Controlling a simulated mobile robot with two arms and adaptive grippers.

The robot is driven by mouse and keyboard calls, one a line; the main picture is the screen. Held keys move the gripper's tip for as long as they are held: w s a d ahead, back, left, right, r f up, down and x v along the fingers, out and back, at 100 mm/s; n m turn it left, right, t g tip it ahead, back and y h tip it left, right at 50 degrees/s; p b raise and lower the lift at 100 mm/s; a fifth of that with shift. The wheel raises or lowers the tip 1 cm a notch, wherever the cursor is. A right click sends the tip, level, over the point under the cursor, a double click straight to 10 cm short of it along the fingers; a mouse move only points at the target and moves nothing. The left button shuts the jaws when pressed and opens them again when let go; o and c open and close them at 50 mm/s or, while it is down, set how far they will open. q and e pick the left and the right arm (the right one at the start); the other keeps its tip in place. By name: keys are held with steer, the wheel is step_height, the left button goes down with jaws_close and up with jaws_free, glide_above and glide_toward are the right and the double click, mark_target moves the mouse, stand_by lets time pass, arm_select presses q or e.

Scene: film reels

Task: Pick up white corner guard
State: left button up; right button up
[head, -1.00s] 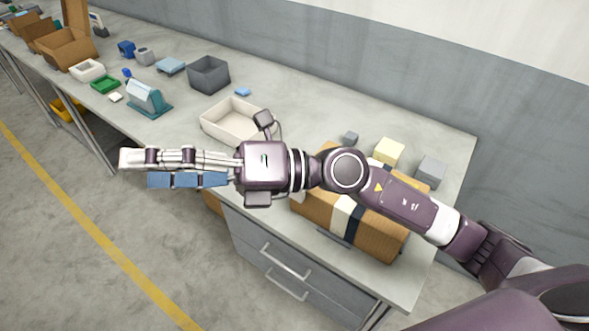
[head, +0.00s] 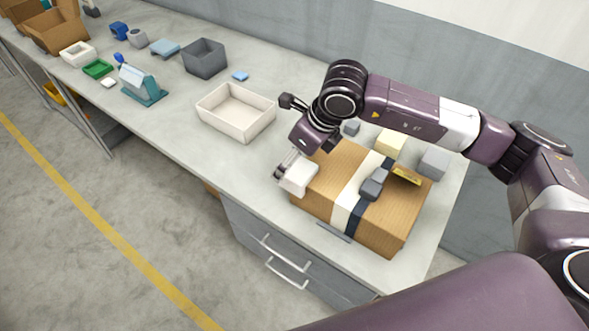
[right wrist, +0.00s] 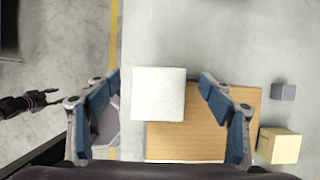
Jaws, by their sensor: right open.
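The white corner guard (head: 299,179) is a small white block-like piece at the near left corner of the brown box (head: 387,228). In the right wrist view the guard (right wrist: 158,93) lies between my fingers, overlapping the box's upper left corner. My right gripper (head: 290,163) is at the guard in the head view, its fingers partly hidden. In the right wrist view my right gripper (right wrist: 158,86) is open, with gaps to the guard on both sides. A dark jointed part at the left of that view looks like my left gripper (right wrist: 40,101); its jaws are unclear.
On the box lie a cream and a dark band, a grey piece (head: 374,184) and a yellow-brown piece (head: 406,175). Behind it are a yellow block (head: 391,143) and grey block (head: 434,163). A cream tray (head: 235,113) stands left of it.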

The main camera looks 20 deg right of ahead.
steer(key=p+x, duration=0.1)
steer(key=x, duration=0.2)
steer(key=shift+f, duration=0.2)
steer(key=shift+a+f, duration=0.1)
steer(key=shift+f, duration=0.2)
steer(key=shift+c, duration=0.7)
steer(key=c, duration=1.1)
steer(key=shift+c, duration=0.2)
steer(key=shift+r, duration=0.15)
